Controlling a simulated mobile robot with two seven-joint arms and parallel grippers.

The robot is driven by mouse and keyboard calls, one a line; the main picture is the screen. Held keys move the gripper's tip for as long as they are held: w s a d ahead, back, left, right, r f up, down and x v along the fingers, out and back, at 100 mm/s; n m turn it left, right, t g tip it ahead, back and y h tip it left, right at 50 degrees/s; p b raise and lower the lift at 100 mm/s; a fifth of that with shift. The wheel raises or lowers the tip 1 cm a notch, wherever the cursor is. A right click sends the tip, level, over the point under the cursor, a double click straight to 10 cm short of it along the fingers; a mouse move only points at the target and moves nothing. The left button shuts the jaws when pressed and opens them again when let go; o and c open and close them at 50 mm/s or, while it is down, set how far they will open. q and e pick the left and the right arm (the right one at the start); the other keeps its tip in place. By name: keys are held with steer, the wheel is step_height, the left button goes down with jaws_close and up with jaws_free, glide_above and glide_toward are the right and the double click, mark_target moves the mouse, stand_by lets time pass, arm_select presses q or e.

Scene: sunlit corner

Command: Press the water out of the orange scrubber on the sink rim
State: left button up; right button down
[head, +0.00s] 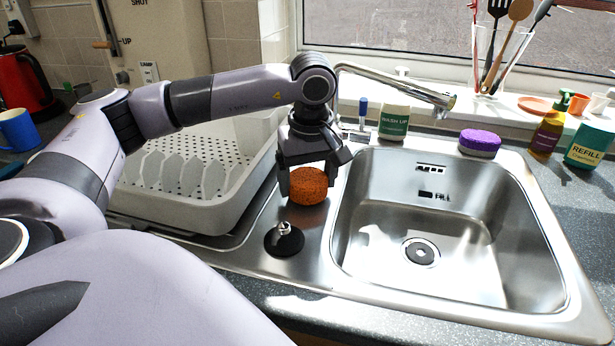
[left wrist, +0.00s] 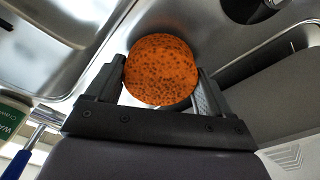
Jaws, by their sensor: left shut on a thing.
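The orange scrubber (head: 308,186) is a round, dark-speckled sponge at the left rim of the steel sink (head: 345,200). My left gripper (head: 306,178) points down and is shut on it, one finger on each side. In the left wrist view the scrubber (left wrist: 161,70) sits between the two fingers of the left gripper (left wrist: 163,85), with the steel surface behind it. I cannot tell whether its underside touches the steel. No water shows on or under it. My right gripper is in neither view.
A black plug (head: 284,240) lies on the steel in front of the scrubber. A white dish rack (head: 200,185) stands to the left. A tap (head: 400,88), a wash-up bottle (head: 394,120) and a purple-topped sponge (head: 479,141) are behind the sink. The basin is empty.

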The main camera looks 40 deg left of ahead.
arm_select(q)
steer(key=shift+f, duration=0.35)
stand_by(0.5)
steer(key=shift+s+f+b, duration=0.1)
steer(key=shift+f+b, duration=0.2)
steer(key=shift+b, duration=0.15)
stand_by(0.5)
steer(key=shift+r+p, duration=2.65)
steer(key=shift+r, duration=0.9)
